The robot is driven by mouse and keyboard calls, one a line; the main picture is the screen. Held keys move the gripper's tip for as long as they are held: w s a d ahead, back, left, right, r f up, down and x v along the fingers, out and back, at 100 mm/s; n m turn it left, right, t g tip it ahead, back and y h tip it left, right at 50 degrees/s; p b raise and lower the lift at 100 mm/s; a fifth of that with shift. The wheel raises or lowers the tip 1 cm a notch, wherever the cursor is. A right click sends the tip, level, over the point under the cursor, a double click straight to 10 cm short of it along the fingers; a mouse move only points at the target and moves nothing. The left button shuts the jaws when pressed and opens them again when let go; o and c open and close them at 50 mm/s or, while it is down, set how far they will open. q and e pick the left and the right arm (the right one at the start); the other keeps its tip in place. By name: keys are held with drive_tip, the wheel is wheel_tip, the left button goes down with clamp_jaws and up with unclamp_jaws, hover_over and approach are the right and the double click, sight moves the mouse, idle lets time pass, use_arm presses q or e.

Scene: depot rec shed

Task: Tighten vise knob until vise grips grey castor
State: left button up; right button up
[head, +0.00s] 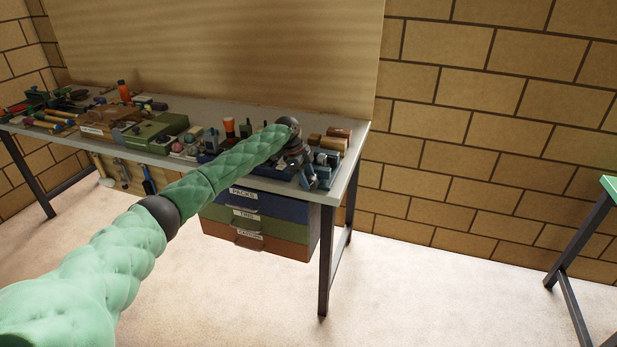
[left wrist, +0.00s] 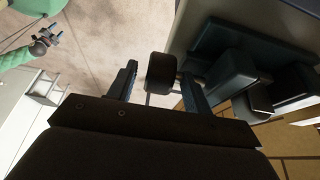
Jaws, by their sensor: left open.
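The blue vise (left wrist: 232,72) is at the right end of the bench, and it also shows in the head view (head: 326,160). Its dark round knob (left wrist: 161,72) stands on a short shaft in the left wrist view. My left gripper (left wrist: 157,80) is open, with one finger on each side of the knob; I cannot tell whether they touch it. In the head view my left gripper (head: 309,175) is at the bench's front edge. I cannot make out the grey castor for certain. My right gripper (left wrist: 46,38) is small and far off in the left wrist view.
The bench (head: 358,140) carries a green box (head: 160,133), a brown box (head: 108,122) and many small tools to the left. Brown blocks (head: 335,138) lie behind the vise. Drawers (head: 262,222) hang below. Another green-topped table (head: 610,187) stands at the right, with open floor between.

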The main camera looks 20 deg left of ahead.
use_arm(q)
drive_tip(key=shift+d+f, duration=0.1)
drive_tip(key=shift+f, duration=0.1)
drive_tip(key=c, duration=1)
